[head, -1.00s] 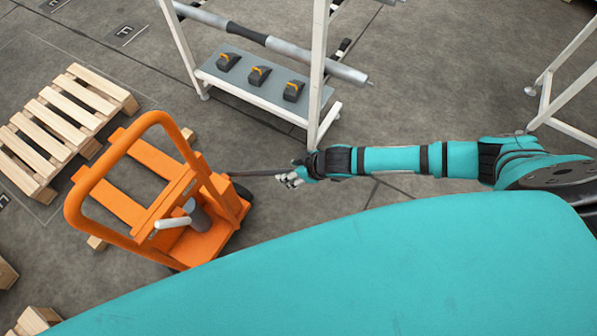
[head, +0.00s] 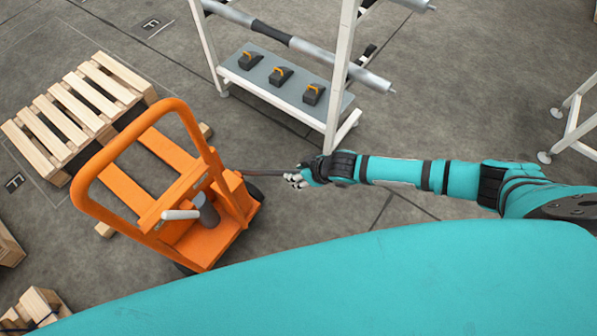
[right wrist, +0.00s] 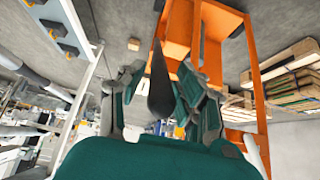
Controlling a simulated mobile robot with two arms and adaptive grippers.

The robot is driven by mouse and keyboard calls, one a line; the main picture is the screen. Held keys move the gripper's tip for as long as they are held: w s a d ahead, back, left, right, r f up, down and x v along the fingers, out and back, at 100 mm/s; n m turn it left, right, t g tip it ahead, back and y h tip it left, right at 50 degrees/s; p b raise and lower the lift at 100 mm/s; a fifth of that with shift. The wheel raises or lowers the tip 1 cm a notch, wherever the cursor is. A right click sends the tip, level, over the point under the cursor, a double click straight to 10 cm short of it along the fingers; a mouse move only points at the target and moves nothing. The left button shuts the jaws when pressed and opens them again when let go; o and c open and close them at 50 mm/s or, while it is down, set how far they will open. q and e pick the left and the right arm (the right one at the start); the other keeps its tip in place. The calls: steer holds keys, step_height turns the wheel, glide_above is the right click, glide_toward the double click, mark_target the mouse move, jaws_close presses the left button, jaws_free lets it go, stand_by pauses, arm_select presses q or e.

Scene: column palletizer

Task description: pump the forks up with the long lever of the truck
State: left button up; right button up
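The orange truck (head: 215,236) stands at the left in the head view, with a tall looped handle frame and two forks (head: 163,149) pointing toward the upper left. Its long dark lever (head: 262,173) sticks out to the right. My right gripper (head: 296,178) is at the lever's outer end. In the right wrist view the lever (right wrist: 160,83) runs between the fingers of my right gripper (right wrist: 157,95), which looks shut on it. A short white-handled lever (head: 180,214) and a grey cylinder (head: 209,212) sit on the truck. My left gripper is not in view.
A wooden pallet (head: 75,108) lies beyond the forks. A white rack (head: 335,100) with rollers and several black-and-orange items stands behind the lever. Wooden pieces (head: 40,306) lie at the lower left.

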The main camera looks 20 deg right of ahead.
jaws_close()
steer(key=s+d+f+t+y+b, duration=0.1)
steer(key=s+d+f+b, duration=0.2)
steer(key=s+f+b, duration=0.1)
steer(key=shift+f+t+b, duration=0.3)
steer(key=shift+f, duration=0.45)
steer(key=shift+s, duration=0.1)
steer(key=s+d+f+t+y+b, duration=0.1)
steer(key=s+d+f+b, duration=0.1)
steer(key=f+b, duration=0.4)
steer(key=shift+s+d+t+b, duration=0.25)
steer(key=shift+s+t+b, duration=0.05)
steer(key=shift+s+b, duration=0.2)
